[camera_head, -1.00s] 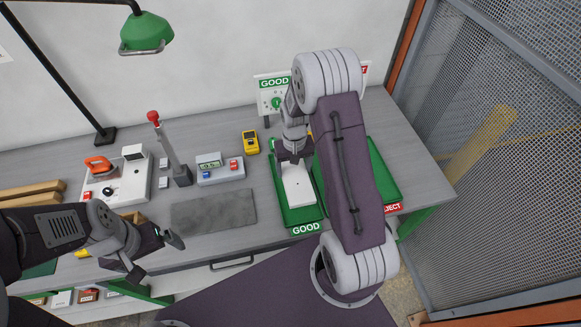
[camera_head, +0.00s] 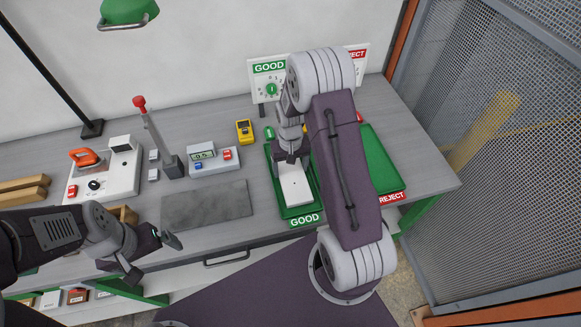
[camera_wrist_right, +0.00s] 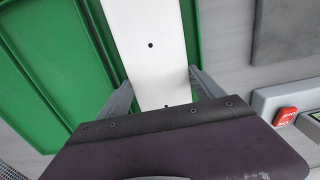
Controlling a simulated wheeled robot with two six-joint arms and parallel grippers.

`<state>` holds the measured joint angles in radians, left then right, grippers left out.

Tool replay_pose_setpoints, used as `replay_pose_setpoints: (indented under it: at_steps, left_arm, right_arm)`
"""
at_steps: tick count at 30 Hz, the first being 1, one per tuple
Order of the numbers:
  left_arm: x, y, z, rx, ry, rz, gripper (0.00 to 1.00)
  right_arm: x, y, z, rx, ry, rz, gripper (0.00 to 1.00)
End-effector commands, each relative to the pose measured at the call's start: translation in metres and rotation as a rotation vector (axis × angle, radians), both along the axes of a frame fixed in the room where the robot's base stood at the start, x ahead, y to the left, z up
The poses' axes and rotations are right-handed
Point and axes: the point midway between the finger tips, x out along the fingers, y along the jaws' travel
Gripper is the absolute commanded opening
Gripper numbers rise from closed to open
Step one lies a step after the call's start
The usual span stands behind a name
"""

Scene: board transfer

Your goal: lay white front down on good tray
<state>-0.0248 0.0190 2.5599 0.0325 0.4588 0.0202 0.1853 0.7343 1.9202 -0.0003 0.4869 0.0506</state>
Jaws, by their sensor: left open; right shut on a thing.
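The white front (camera_head: 296,186), a flat white plate with small dark holes, is over the green good tray (camera_head: 298,213) in the head view. My right gripper (camera_head: 291,160) is shut on its far end. In the right wrist view the white front (camera_wrist_right: 152,45) runs between the two fingers (camera_wrist_right: 165,92), with the green tray (camera_wrist_right: 50,70) under it. I cannot tell whether the plate touches the tray floor. My left gripper (camera_head: 172,241) is open and empty, left of the tray near the front of the bench.
The green reject tray (camera_head: 380,165) stands right of the good tray, partly hidden by my right arm. A grey mat (camera_head: 207,205) lies left.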

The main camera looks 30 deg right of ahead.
Motion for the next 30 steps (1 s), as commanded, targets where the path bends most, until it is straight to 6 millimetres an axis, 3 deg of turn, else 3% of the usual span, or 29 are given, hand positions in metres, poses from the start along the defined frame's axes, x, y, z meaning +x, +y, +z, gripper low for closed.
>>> replay_pose_setpoints:
  at_steps: [18, 19, 21, 30]
  left_arm:
    - [-0.0001, 0.0000, -0.0041, 0.000, 0.000, 0.000, 1.00]
    - [0.0000, 0.0000, -0.0039, 0.000, 0.000, 0.000, 1.00]
    - [0.0000, 0.0000, -0.0037, 0.000, 0.000, 0.000, 1.00]
    - [0.0000, 0.0000, -0.0046, 0.000, 0.000, 0.000, 1.00]
  right_arm:
    - [0.0001, 0.0000, -0.0079, 0.000, 0.000, 0.000, 0.24]
    - [0.0002, 0.0000, -0.0076, 0.000, 0.000, 0.000, 0.82]
    - [0.0001, 0.0000, -0.0075, 0.000, 0.000, 0.000, 1.00]
    - [0.0005, -0.0001, -0.0035, 0.000, -0.002, 0.000, 1.00]
